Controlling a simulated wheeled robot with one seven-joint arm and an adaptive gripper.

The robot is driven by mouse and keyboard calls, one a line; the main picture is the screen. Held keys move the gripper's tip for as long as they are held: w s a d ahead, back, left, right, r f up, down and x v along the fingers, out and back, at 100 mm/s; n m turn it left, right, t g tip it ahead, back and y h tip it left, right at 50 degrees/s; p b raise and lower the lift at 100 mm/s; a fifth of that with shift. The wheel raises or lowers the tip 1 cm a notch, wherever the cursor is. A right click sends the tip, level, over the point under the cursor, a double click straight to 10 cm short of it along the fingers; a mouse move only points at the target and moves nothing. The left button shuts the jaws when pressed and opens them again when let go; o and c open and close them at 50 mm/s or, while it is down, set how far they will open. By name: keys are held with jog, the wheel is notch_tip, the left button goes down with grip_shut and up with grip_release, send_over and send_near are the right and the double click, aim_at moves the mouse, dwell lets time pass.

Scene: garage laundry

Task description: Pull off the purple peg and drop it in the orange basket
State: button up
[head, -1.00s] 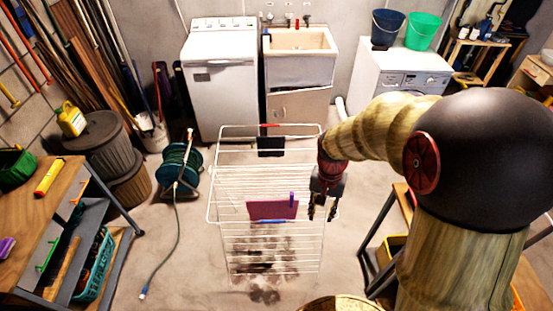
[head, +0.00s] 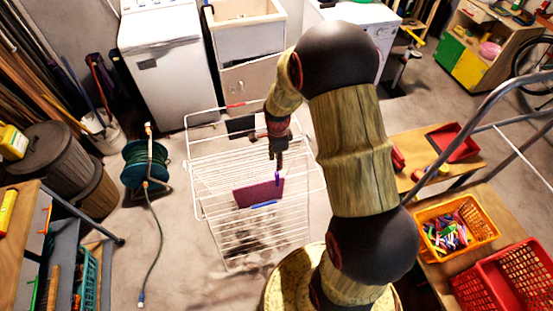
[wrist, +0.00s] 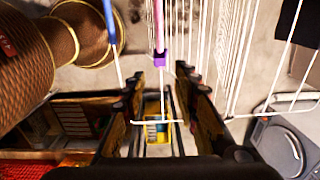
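The purple peg (head: 279,178) stands upright on the right end of the top edge of a dark purple cloth (head: 257,193) hanging on the white drying rack (head: 215,225). In the wrist view the peg (wrist: 159,60) lies between my fingers' lines, a little beyond the tips, with the cloth edge-on behind it. My gripper (head: 279,163) is just above the peg in the head view. In the wrist view my gripper (wrist: 159,80) is open, with nothing between its fingers. The orange basket (head: 468,248) at the right holds several coloured pegs.
A red basket (head: 500,285) stands beside the orange one on the right-hand bench. A green hose reel (head: 146,163) stands left.

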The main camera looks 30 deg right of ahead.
aim_at(277, 173)
jog(key=shift+w+f+b, duration=0.15)
jog(key=shift+f+b, duration=2.9)
jog(key=shift+f, duration=1.95)
jog(key=shift+c, duration=0.8)
grip_shut()
jog(key=shift+r, duration=0.15)
jog(key=shift+r+p, duration=2)
jog(key=shift+r, duration=0.9)
jog(key=shift+w, duration=0.1)
